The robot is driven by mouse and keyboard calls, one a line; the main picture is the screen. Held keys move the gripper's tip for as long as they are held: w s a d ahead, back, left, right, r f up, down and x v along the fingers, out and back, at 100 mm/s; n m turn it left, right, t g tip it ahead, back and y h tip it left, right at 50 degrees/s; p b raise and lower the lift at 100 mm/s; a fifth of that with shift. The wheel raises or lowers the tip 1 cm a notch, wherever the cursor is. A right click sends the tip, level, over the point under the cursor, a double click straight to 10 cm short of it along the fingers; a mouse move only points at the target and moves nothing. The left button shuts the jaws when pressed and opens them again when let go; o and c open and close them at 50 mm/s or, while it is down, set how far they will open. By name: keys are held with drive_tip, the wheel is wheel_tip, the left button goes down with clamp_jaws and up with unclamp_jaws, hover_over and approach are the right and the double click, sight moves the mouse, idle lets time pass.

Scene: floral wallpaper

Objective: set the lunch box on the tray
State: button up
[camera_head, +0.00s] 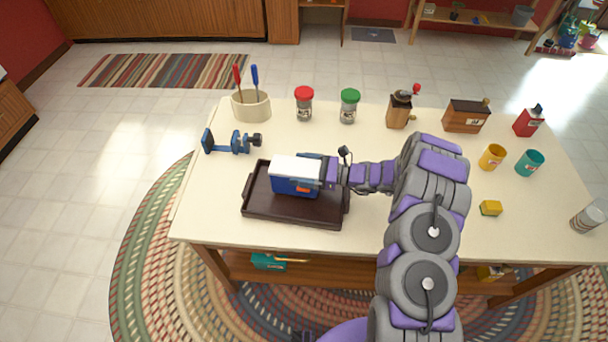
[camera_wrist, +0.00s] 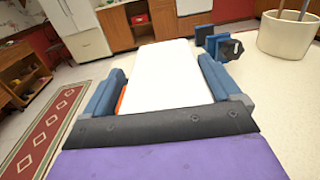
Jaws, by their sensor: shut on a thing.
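The lunch box (camera_head: 293,176) is blue with a white top and an orange patch on its near side. It appears over the dark brown tray (camera_head: 300,212) on the table; I cannot tell whether it touches the tray floor. My gripper (camera_head: 322,172) is shut on the lunch box from its right end. In the wrist view, the white top of the lunch box (camera_wrist: 160,75) lies between the two blue-grey fingers of my gripper (camera_wrist: 160,90). The lunch box hides part of the tray.
A blue vise (camera_head: 232,143) stands just left of and behind the tray. A cream crock (camera_head: 251,106) with tools, a red-lidded jar (camera_head: 304,104) and a green-lidded jar (camera_head: 349,106) line the back. The table's front left is clear.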

drive_tip(key=f, duration=0.2)
drive_tip(key=shift+a+f+b, duration=0.25)
drive_tip(key=shift+f+b, duration=0.05)
drive_tip(key=shift+f, duration=0.05)
drive_tip(key=shift+d+r, duration=0.15)
drive_tip(key=shift+d, duration=0.25)
drive_tip(key=o, duration=0.8)
drive_tip(key=shift+d, duration=0.3)
drive_tip(key=shift+o, duration=0.3)
drive_tip(key=shift+d+r, duration=0.1)
drive_tip(key=shift+d, duration=0.05)
drive_tip(key=shift+a, duration=0.2)
drive_tip(key=s+d+p, duration=0.1)
drive_tip(key=d+p, duration=0.2)
drive_tip(key=d, duration=0.8)
drive_tip(key=shift+s+d, duration=0.2)
drive_tip(key=shift+s, duration=0.05)
drive_tip(key=shift+a, duration=0.1)
